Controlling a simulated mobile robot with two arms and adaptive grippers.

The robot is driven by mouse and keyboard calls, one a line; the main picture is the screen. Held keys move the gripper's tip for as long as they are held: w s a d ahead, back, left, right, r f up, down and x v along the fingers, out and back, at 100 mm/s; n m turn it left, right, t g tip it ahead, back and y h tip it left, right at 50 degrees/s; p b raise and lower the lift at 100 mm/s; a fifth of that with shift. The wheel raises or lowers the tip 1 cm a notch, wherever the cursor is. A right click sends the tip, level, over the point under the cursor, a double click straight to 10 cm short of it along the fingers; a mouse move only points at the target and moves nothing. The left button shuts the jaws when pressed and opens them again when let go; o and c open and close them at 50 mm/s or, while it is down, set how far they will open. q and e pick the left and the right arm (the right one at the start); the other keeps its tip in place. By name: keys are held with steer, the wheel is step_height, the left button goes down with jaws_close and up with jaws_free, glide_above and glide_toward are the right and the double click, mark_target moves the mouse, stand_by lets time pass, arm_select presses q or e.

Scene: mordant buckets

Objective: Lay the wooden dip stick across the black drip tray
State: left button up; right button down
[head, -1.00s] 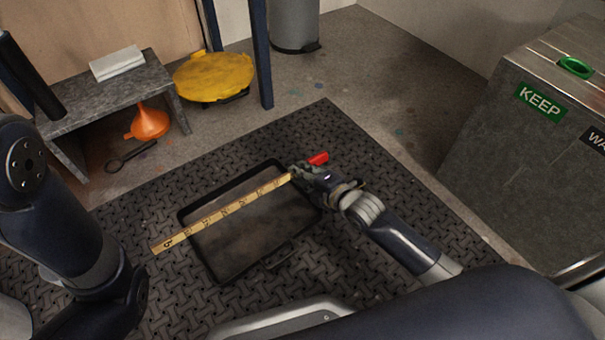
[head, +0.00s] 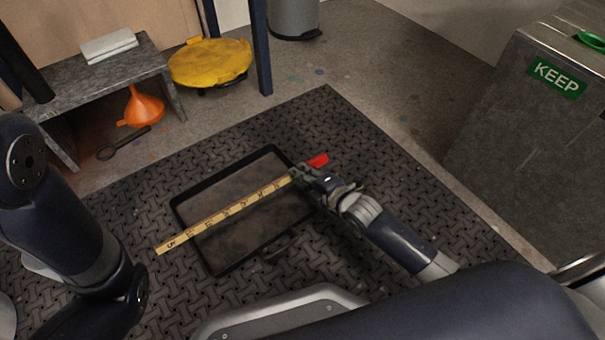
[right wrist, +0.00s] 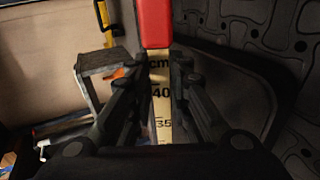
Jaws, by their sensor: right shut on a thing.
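The wooden dip stick (head: 225,212) is a flat, pale ruler with black numbers and a red end (head: 318,160). It spans the black drip tray (head: 218,268) in the head view, its plain end past the tray's left rim and its red end past the right side. I cannot tell whether it touches the rims. My right gripper (head: 303,174) is shut on the stick near the red end. In the right wrist view the stick (right wrist: 160,95) runs between both fingers. My left arm shows at the left, but its gripper is out of view.
The tray lies on a dark textured floor mat (head: 330,120). A grey bench (head: 110,70) holds a white block, with an orange funnel (head: 143,108) below. A yellow lid (head: 210,62) is behind. A metal bin marked KEEP (head: 556,76) stands at the right.

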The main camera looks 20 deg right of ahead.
steer(key=c, duration=1.4)
jaws_free()
steer(key=shift+s+d, duration=0.15)
steer(key=shift+s, duration=0.15)
steer(key=v, duration=1.1)
steer(key=shift+s+d+r, duration=0.1)
steer(key=shift+s+r, duration=0.05)
steer(key=shift+r, duration=0.1)
